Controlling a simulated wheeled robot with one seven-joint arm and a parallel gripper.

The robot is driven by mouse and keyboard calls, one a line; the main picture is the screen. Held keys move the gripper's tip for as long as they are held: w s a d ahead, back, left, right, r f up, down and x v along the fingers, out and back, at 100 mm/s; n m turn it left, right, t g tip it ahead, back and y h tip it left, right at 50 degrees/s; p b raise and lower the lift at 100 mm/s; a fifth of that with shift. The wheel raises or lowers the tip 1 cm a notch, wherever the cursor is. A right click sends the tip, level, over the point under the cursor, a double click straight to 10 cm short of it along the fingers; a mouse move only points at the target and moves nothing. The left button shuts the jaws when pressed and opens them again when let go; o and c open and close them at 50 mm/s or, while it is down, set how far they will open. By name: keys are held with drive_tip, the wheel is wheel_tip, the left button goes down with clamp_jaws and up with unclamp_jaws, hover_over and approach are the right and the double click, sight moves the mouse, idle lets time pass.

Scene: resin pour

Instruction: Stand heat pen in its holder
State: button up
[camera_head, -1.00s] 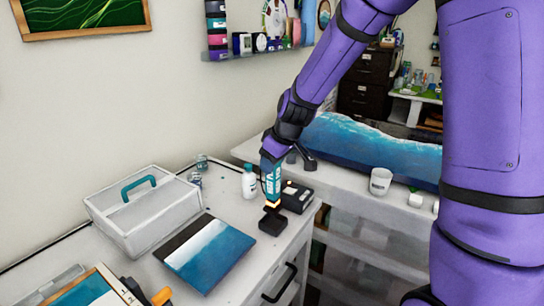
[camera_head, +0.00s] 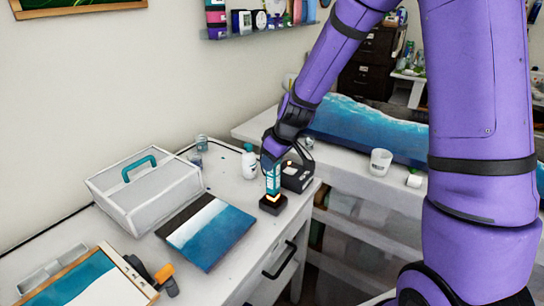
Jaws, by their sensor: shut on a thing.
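My gripper (camera_head: 273,164) is shut on the heat pen (camera_head: 272,182), a teal stick with a light orange lower part. The pen is upright, directly over the small black holder (camera_head: 273,204) near the right edge of the white worktop. Its lower end meets the top of the holder in the picture. I cannot tell how deep it sits in the holder, as the lower tip is hidden.
A black box (camera_head: 297,178) stands just right of the pen, and a white bottle (camera_head: 249,163) just left. A blue and white panel (camera_head: 208,232) lies in front. A white caddy with a teal handle (camera_head: 145,195) stands left. The drawer front (camera_head: 277,268) drops away at right.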

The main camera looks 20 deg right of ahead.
drive_tip(key=o, duration=1)
drive_tip(key=v, duration=1)
drive_tip(key=shift+s+r, duration=0.1)
drive_tip(key=shift+r, duration=0.25)
drive_tip(key=s+d+r+m+h, duration=0.1)
drive_tip(key=s+r, duration=0.3)
drive_tip(key=s, duration=0.4)
drive_tip(key=s+d+r+m+t+h, duration=0.1)
drive_tip(key=s+d+r+m, duration=0.1)
drive_tip(key=s+r, duration=0.3)
drive_tip(key=s+d+r+m, duration=0.1)
drive_tip(key=s+r+m, duration=0.3)
drive_tip(key=s, duration=0.9)
drive_tip(key=shift+s+d+r+h, duration=0.2)
drive_tip(key=shift+d+r+h, duration=0.2)
